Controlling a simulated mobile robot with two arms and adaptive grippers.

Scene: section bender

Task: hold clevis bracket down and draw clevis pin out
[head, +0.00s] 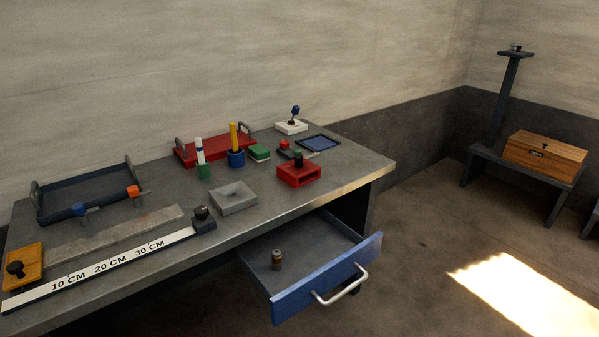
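A red block with an opening in its front (300,174) sits on the workbench near its right front edge; it looks like the clevis bracket. A short dark green, black-topped piece (298,160) stands upright at the top of the red block and may be the clevis pin. How deep it sits in the block is hidden. Neither of my grippers shows in the head view, and nothing is seen touching the block or the upright piece.
A grey recessed block (233,198) stands left of the red block. A blue-fronted drawer (328,283) is open below, holding a small brown cylinder (277,259).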

